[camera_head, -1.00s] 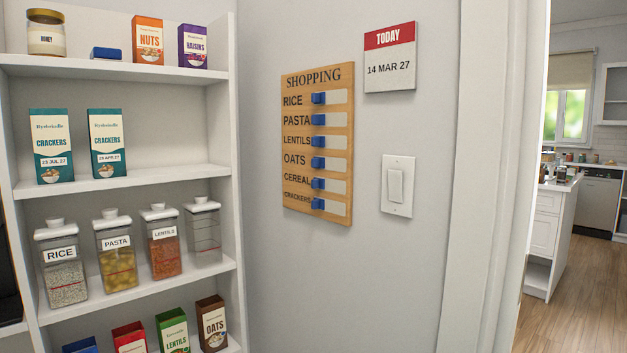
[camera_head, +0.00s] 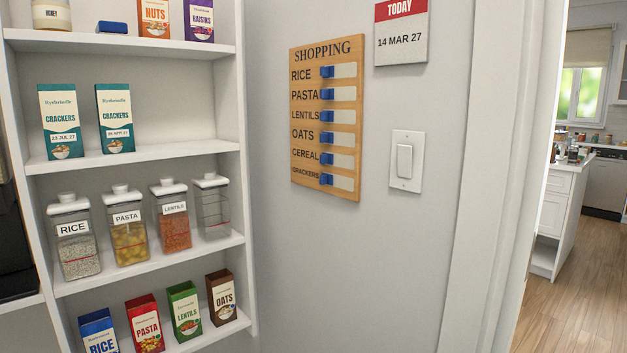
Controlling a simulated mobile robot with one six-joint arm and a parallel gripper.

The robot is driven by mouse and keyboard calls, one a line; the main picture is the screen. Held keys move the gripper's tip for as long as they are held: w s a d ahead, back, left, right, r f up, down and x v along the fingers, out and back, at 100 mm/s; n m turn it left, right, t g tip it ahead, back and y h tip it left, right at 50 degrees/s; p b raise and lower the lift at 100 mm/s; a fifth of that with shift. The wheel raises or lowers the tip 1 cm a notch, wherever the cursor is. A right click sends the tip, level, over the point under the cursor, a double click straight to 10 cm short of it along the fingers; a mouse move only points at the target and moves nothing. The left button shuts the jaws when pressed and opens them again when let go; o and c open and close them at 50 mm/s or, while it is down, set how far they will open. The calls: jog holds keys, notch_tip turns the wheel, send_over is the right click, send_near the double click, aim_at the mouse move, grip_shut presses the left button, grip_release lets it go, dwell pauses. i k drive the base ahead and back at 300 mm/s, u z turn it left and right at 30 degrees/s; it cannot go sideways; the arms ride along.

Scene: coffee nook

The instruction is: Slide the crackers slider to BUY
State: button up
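The wooden SHOPPING board (camera_head: 326,117) hangs on the grey wall, with rows for rice, pasta, lentils, oats, cereal and crackers. Each row has a blue slider on a pale track. The crackers slider (camera_head: 326,179) is in the bottom row, at the left end of its track (camera_head: 344,183). The other sliders, such as the rice slider (camera_head: 327,72), also sit at the left ends. No BUY lettering is readable in this view. My gripper is not in view.
A light switch (camera_head: 405,160) and a TODAY calendar reading 14 MAR 27 (camera_head: 401,40) are right of the board. A white shelf (camera_head: 140,158) with cracker boxes (camera_head: 115,118), jars and packets stands left. A doorway opens at right. The wall below the board is bare.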

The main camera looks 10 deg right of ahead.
aim_at(327, 178)
jog(key=z, duration=0.55)
jog(key=k, duration=0.15)
jog(key=u, duration=2.8)
jog(key=k, duration=0.6)
jog(key=z, duration=0.25)
jog(key=i, duration=1.05)
jog(key=u, duration=0.1)
